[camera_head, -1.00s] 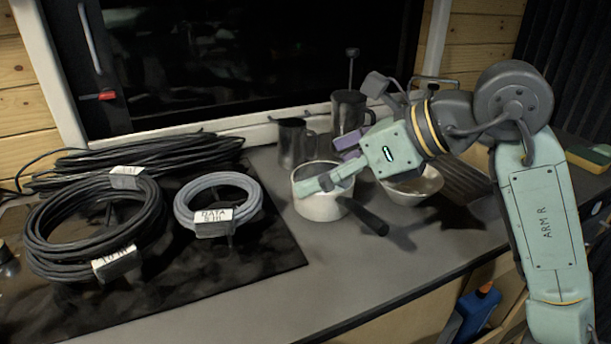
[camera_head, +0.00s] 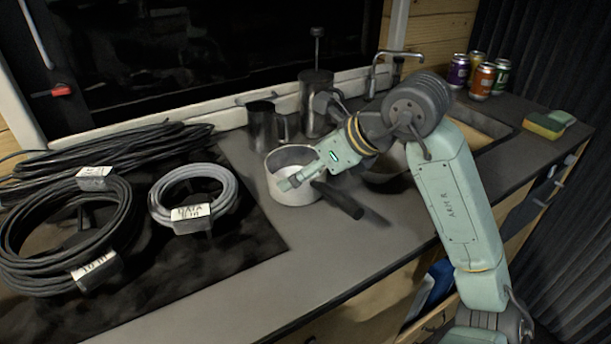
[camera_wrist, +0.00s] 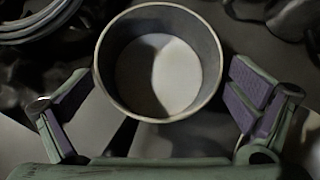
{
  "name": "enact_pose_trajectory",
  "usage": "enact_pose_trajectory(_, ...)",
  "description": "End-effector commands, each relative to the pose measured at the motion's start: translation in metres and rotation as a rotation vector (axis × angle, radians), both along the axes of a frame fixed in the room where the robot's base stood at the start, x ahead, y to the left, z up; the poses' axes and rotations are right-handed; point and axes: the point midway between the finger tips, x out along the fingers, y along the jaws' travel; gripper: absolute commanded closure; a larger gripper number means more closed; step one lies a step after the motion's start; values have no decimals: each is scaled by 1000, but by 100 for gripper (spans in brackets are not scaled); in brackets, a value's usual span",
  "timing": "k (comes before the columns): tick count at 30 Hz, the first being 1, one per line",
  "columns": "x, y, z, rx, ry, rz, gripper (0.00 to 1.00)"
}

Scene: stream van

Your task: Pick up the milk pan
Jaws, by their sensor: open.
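The milk pan (camera_head: 290,196) is a small pale pan with a dark handle (camera_head: 338,200) that points toward the front right. It stands on the grey counter, left of the sink. My gripper (camera_head: 297,178) is over the pan's right side in the head view. In the wrist view my gripper (camera_wrist: 155,105) is open, its purple-padded fingers apart to the left and right of the pan's near edge, and nothing is held.
A dark metal mug (camera_head: 265,127) and a tall press pot (camera_head: 316,100) stand behind the pan. A grey cable coil (camera_head: 192,197) and black coils (camera_head: 65,235) lie left. A bowl (camera_head: 385,170), faucet (camera_head: 392,58), several cans (camera_head: 481,78) and a sponge (camera_head: 543,125) are right.

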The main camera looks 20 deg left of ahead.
Motion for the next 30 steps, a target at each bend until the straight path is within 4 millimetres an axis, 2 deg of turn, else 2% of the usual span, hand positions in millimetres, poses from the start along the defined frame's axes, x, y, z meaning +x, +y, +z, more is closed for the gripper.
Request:
enact_pose_trajectory(3,2,8,-8,0,1,0,0)
enact_pose_trajectory(11,3,9,-10,0,-1,-1,0)
enact_pose_trajectory(30,3,9,-10,0,-1,-1,43)
